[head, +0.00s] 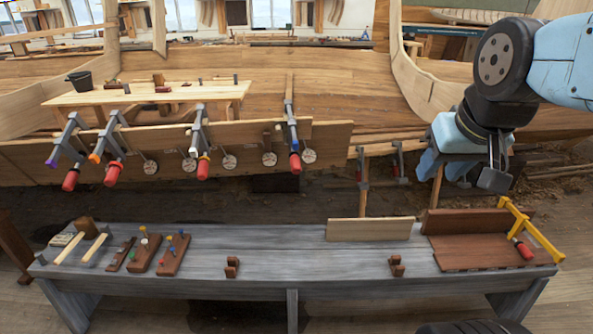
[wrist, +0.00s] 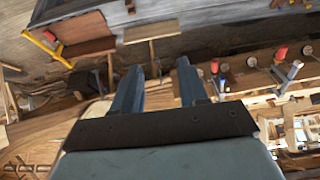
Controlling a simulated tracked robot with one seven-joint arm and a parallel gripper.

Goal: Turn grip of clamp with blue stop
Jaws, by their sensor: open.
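The clamp with the blue stop (head: 291,115) is the rightmost clamp on the plank along the hull in the head view. It stands upright, with its blue stop low on the bar and its red grip (head: 295,163) hanging below. My gripper (head: 446,170) is at the right, well apart from this clamp and pointing down. In the wrist view my gripper (wrist: 160,66) is open, with nothing between its two blue-grey fingers.
Three similar clamps stand left of it, including ones with a purple stop (head: 52,163) and an orange stop (head: 94,157). A grey bench (head: 310,262) with tools, boards and a yellow clamp (head: 532,232) lies in front. Air between my gripper and the clamp looks clear.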

